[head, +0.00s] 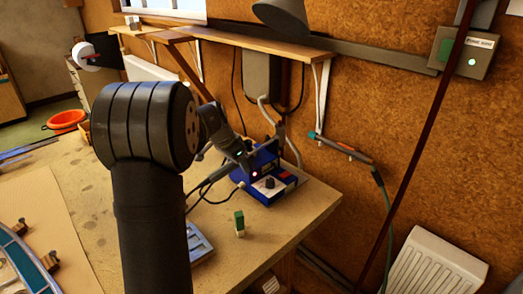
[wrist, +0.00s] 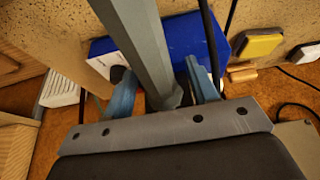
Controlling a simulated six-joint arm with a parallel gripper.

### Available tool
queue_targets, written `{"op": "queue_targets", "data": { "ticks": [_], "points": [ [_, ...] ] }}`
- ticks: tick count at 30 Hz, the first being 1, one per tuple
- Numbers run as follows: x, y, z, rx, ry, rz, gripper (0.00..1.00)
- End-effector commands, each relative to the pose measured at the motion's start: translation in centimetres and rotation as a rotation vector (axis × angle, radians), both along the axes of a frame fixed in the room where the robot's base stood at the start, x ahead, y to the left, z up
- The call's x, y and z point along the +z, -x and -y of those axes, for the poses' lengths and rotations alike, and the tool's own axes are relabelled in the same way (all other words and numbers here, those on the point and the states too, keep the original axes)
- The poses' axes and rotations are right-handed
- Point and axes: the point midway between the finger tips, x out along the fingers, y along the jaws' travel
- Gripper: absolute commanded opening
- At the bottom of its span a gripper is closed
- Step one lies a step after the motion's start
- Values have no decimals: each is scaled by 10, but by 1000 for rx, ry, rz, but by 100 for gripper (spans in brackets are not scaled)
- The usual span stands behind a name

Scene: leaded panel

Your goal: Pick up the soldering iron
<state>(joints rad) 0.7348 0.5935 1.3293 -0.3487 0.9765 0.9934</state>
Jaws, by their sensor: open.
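The blue soldering station (head: 268,186) stands near the bench's back right edge in the head view; its blue case (wrist: 188,38) also shows in the wrist view. My gripper (head: 248,160) is at the station's upper left, partly hidden by my arm. In the wrist view my gripper (wrist: 163,92) is open, with one blue-grey finger on each side of a grey faceted bar (wrist: 143,38). The bar may be the soldering iron's handle or part of its stand; I cannot tell which. Contact between fingers and bar is not clear.
A tool with a green cable (head: 343,148) hangs on the wall. A shelf (head: 262,43) runs above. Black cables lie left of the station. A leaded panel (head: 22,262) lies at left.

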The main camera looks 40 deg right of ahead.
Motion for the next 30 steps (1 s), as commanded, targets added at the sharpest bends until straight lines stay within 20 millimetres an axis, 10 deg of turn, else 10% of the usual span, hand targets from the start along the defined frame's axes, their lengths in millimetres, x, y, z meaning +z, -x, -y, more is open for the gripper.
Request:
{"op": "queue_targets", "data": {
  "ticks": [7, 15, 30],
  "points": [
    [-1, 0, 1, 0, 0, 1, 53],
    [-1, 0, 1, 0, 0, 1, 0],
    [18, -1, 1, 0, 4, 4, 0]
  ]
}}
